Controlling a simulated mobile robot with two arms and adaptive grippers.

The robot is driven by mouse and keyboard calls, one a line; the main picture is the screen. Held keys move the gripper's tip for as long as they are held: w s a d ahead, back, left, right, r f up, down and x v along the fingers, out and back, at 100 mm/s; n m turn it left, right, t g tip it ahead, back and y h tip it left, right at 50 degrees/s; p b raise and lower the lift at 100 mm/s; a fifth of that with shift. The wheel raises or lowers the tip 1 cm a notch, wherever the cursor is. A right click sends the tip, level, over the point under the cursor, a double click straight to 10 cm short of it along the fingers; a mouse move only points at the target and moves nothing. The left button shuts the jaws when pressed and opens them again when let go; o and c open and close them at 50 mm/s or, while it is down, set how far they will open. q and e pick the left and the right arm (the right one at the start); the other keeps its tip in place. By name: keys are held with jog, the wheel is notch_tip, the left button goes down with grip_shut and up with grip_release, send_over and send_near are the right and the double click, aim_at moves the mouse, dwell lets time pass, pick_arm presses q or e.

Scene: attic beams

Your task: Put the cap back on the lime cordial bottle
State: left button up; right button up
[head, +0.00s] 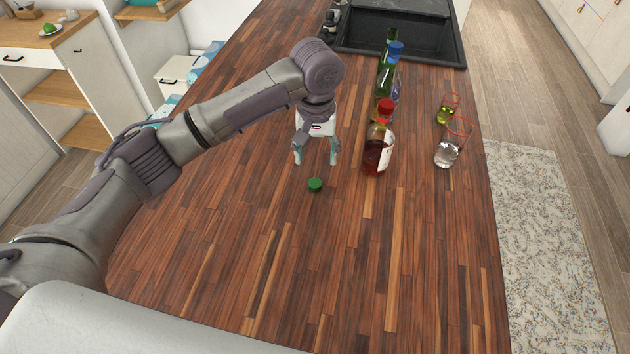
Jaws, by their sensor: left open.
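A small green cap (315,185) lies on the wooden countertop. My left gripper (315,162) points down with its two fingers apart and empty. In the head view its fingertips show just behind and above the cap, not touching it. A green bottle (383,75), which looks like the lime cordial bottle, stands upright farther back near the sink. It is partly hidden by the bottles in front, and its mouth is too small to read clearly. My right gripper is not in view.
A red-capped bottle of dark red liquid (377,150) stands right of my left gripper. A black sink (400,38) is behind. The front countertop is clear.

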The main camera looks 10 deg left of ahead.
aim_at(315, 182)
pick_arm(q)
jog(key=shift+f, duration=1.6)
jog(key=shift+s+f+p, duration=0.1)
jog(key=shift+f+p, duration=0.15)
jog(key=shift+p, duration=0.15)
notch_tip(315, 182, down, 4)
jog(key=shift+s+a+r+p, duration=0.1)
jog(key=shift+r+p, duration=0.05)
jog(key=shift+p, duration=0.45)
jog(key=shift+f, duration=0.5)
jog(key=c, duration=0.8)
